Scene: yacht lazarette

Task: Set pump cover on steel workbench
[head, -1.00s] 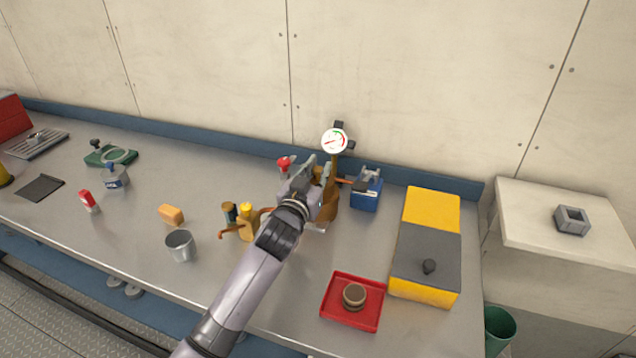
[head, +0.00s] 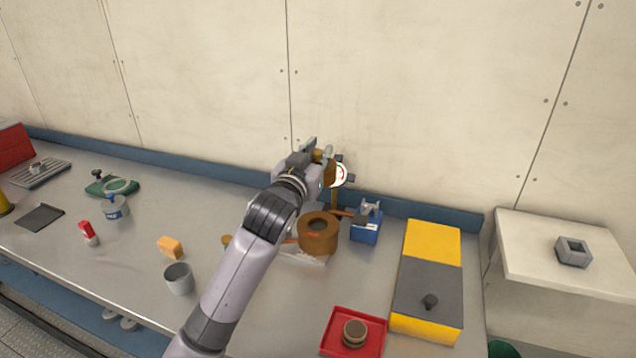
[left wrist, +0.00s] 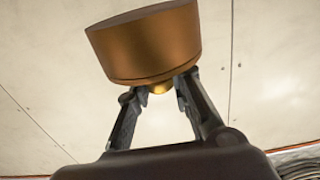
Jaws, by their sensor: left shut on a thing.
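My left gripper (head: 316,160) is shut on the pump cover, a bronze round piece with a small knob. It holds the pump cover (head: 329,171) above the back of the workbench. In the left wrist view the two fingertips (left wrist: 160,84) pinch the knob of the cover (left wrist: 146,45), whose wide round part extends beyond them. The brown pump body (head: 318,241) stands below on the steel workbench (head: 225,298), its top showing a round opening. The arm hides part of the bench to the left of the pump. My right gripper is not in view.
A gauge (head: 341,175) on a post stands behind the pump, partly covered by the cover. A yellow-and-grey case (head: 428,285) and red tray (head: 330,346) occupy the right.

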